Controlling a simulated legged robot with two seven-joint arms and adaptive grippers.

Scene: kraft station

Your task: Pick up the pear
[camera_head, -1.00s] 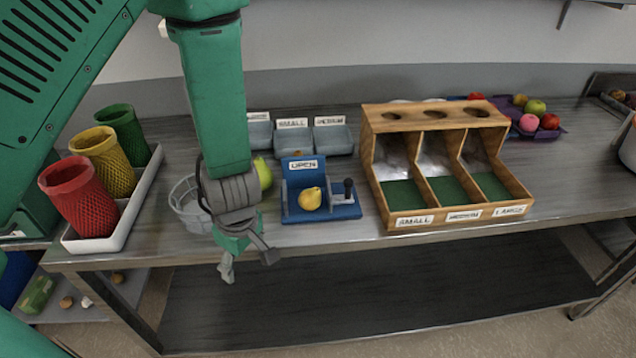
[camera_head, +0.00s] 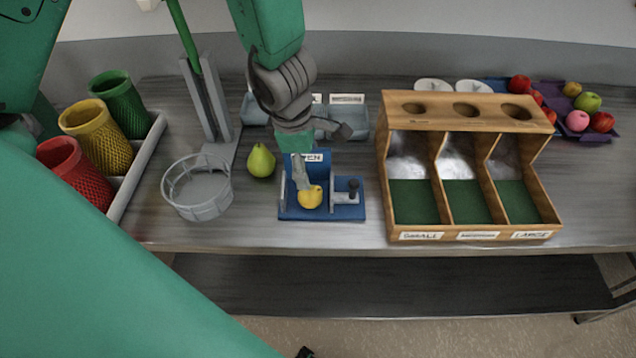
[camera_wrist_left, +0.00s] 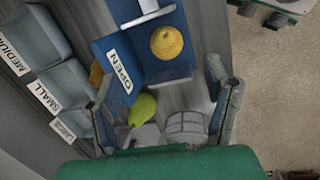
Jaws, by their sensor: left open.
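A yellow pear (camera_head: 311,198) sits in a blue fixture (camera_head: 345,212) marked OPEN. A green pear (camera_head: 261,160) stands on the table just left of the fixture. My left gripper (camera_head: 303,176) points down over the fixture, its fingers by the yellow pear and partly covering it. In the left wrist view the gripper (camera_wrist_left: 163,78) is open and empty, its fingers apart. The yellow pear (camera_wrist_left: 167,42) shows ahead of the fingertips, and the green pear (camera_wrist_left: 143,108) shows lower, between the fingers. I cannot tell how far the fingertips are from the yellow pear. My right gripper is not in view.
A grey round basket (camera_head: 197,188) stands left of the green pear, before an upright grey stand (camera_head: 208,100). A wooden sorter (camera_head: 385,160) stands right of the fixture. Grey labelled bins (camera_head: 358,122) are behind. Red, yellow and green mesh cups (camera_head: 96,138) are at left.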

